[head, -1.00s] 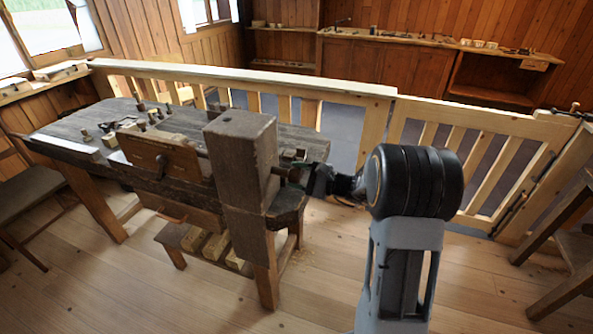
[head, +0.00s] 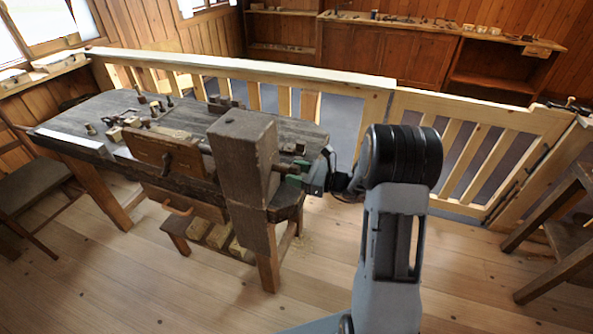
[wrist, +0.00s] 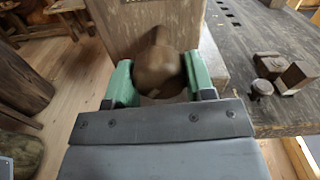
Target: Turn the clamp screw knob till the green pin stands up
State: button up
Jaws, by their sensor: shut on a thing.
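The clamp screw knob (wrist: 157,70) is a round brown wooden ball in the wrist view. It sits against the face of a thick wooden block (wrist: 125,28). My gripper (wrist: 160,82) has green fingers, one on each side of the knob, and is shut on it. In the head view my gripper (head: 293,181) reaches the right side of the upright wooden post (head: 243,160). The knob is mostly hidden there behind the post and my fingers. I cannot make out a green pin in either view.
The dark workbench (head: 75,125) carries several small wooden pieces. A pale wooden railing (head: 230,70) runs behind it, and a stool (head: 45,180) stands at the left. Wooden floor (head: 150,280) lies open in front.

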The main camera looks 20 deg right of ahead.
jog(key=shift+f, duration=0.2)
dwell(0.3)
jog(key=o, duration=0.7)
jog(key=shift+s+d+r, duration=0.1)
jog(key=shift+s+d, duration=0.05)
jog(key=shift+o, duration=1.1)
jog(key=shift+r, duration=0.1)
jog(key=b+v, duration=0.1)
jog(key=v, duration=1.2)
jog(key=shift+s+d, duration=0.2)
jog(key=shift+d, duration=0.05)
